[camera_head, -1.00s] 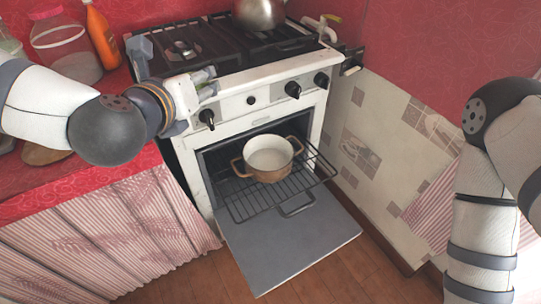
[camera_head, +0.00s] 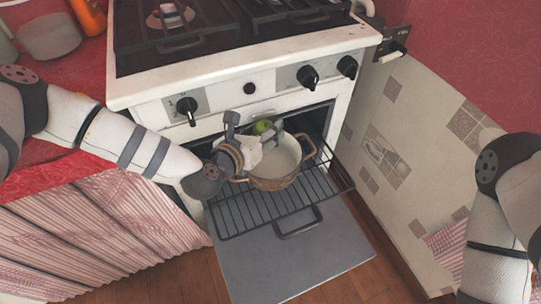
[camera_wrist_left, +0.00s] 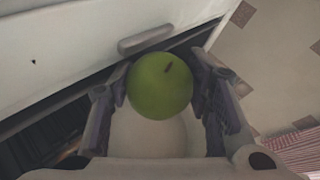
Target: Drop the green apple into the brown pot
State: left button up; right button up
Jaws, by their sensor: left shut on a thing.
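The green apple (camera_head: 262,127) is held between the fingers of my left gripper (camera_head: 255,130). It also shows large between both fingers in the left wrist view (camera_wrist_left: 160,86). The brown pot (camera_head: 272,184) has a pale inside and two handles, and it stands on the oven rack. My left gripper is over the pot's back left part, and its wrist hides part of the pot's left side. In the left wrist view the pale inside of the pot (camera_wrist_left: 148,135) lies below the apple. My right gripper is not in view.
The oven rack (camera_head: 245,218) is pulled out above the open oven door (camera_head: 300,255). The stove's front panel with knobs (camera_head: 308,77) is just behind my left gripper. A tiled wall (camera_head: 400,150) stands to the right. An orange bottle (camera_head: 88,16) is at the upper left.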

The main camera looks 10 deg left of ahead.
aim_at(263, 163)
pick_arm(q)
jog(key=f+b, duration=0.1)
jog(key=f, duration=0.3)
jog(key=f+b, duration=0.1)
jog(key=f, duration=0.1)
jog(key=shift+w+a+b, duration=0.2)
jog(key=shift+a+b, duration=0.15)
grip_shut()
jog(key=shift+w+f, duration=0.1)
jog(key=shift+f, duration=0.3)
jog(key=shift+d+r, duration=0.1)
jog(key=shift+r, duration=0.15)
jog(key=o, duration=1.3)
grip_release()
jog(key=shift+c, duration=0.2)
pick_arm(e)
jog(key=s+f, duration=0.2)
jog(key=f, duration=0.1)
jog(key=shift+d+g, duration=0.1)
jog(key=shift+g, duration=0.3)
pick_arm(q)
jog(key=v, duration=1.2)
jog(key=shift+d+r, duration=0.1)
jog(key=shift+r, duration=0.05)
